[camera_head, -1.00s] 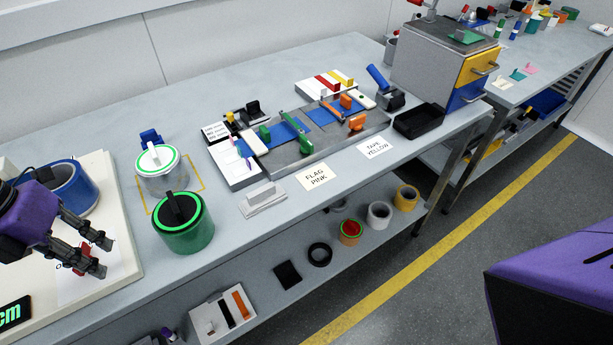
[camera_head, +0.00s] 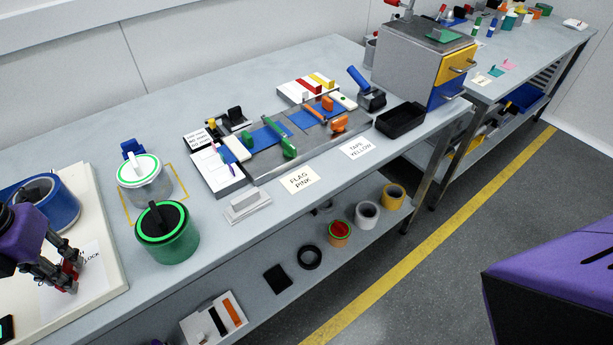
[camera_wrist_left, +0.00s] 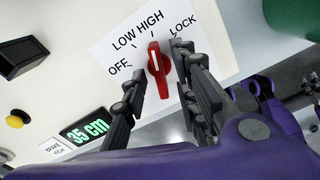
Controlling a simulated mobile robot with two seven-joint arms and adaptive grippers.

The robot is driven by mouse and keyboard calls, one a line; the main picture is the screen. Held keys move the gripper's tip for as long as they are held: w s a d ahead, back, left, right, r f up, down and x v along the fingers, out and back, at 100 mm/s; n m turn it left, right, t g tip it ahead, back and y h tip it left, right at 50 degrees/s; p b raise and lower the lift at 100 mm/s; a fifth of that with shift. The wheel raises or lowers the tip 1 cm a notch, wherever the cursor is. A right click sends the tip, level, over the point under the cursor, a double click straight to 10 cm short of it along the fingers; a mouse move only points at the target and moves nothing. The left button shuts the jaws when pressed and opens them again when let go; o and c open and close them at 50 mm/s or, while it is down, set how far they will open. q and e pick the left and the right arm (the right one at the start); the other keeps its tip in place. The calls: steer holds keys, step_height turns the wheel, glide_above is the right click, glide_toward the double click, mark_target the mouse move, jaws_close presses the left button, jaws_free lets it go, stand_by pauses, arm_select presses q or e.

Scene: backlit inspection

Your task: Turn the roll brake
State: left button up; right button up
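The roll brake is a red knob (camera_wrist_left: 159,72) with a white pointer line on a white label marked OFF, LOW, HIGH and LOCK. The pointer is near the LOW and HIGH side, tilted slightly left; its exact setting is unclear. In the head view the knob (camera_head: 68,270) is partly behind my fingers. My left gripper (camera_wrist_left: 160,70) is open, with its fingers on either side of the knob. Contact is not clear. It also shows at the lower left of the head view (camera_head: 58,272). Purple and dark parts at the wrist view's right edge are probably my right arm; its gripper state is unclear.
A blue roll (camera_head: 55,208) sits behind my left gripper. A green canister (camera_head: 167,238) and a clear, green-rimmed canister (camera_head: 146,181) stand to the right. The bench edge is close.

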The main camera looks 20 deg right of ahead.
arm_select(q)
jaws_close()
steer(key=shift+m, duration=0.4)
steer(key=m+b, duration=0.1)
steer(key=m, duration=0.3)
steer(key=shift+a, duration=0.1)
steer(key=shift+m+b, duration=0.55)
steer(key=shift+m, duration=0.55)
steer(key=shift+w+m, duration=0.1)
steer(key=shift+m, duration=0.4)
